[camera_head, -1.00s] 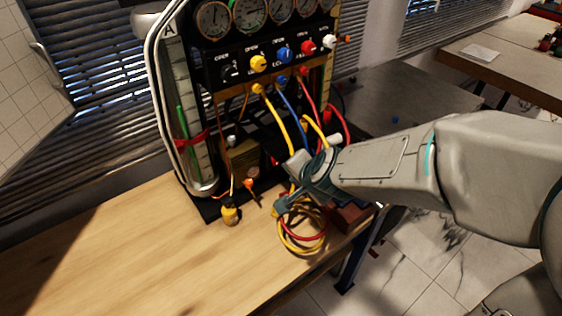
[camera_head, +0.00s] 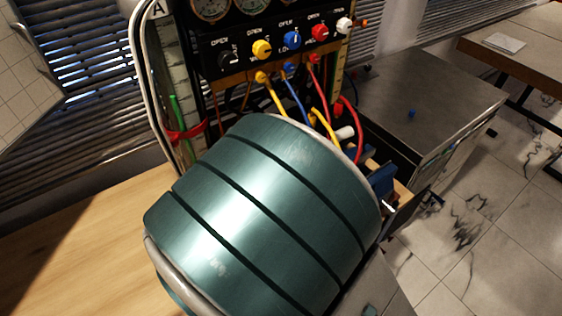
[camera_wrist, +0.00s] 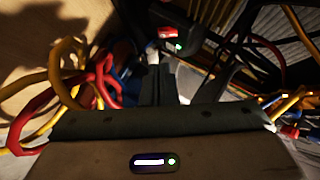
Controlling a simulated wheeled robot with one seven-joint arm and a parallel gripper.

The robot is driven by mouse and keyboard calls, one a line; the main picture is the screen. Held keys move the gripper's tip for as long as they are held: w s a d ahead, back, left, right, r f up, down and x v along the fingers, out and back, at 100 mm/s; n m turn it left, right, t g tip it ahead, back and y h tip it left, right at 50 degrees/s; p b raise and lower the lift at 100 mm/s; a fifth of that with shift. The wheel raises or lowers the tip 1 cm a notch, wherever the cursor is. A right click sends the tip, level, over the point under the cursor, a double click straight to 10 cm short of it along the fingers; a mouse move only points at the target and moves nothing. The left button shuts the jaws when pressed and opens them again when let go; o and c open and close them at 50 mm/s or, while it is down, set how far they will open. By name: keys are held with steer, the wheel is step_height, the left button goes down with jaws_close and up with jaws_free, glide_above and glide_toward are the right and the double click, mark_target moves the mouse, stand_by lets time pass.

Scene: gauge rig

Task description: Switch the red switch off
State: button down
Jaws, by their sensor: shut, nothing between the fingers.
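The red switch (camera_wrist: 167,33) shows in the wrist view, on the end of a dark block near the top middle. A small green light glows just below it. My gripper (camera_wrist: 154,62) points toward the block, with its fingers shut and nothing held. Its tips are just below and left of the switch in the picture; I cannot tell whether they touch the block. In the head view my own arm covers the gripper, and the switch is not visible.
The gauge panel (camera_head: 222,45) stands behind my arm, with coloured knobs and hoses. Red hoses (camera_wrist: 103,75) and yellow hoses (camera_wrist: 55,68) loop close left of the gripper. The wooden tabletop (camera_head: 85,255) is clear at left.

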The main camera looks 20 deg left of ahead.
steer(key=shift+w+d, duration=0.1)
steer(key=shift+w, duration=0.05)
steer(key=x, duration=1)
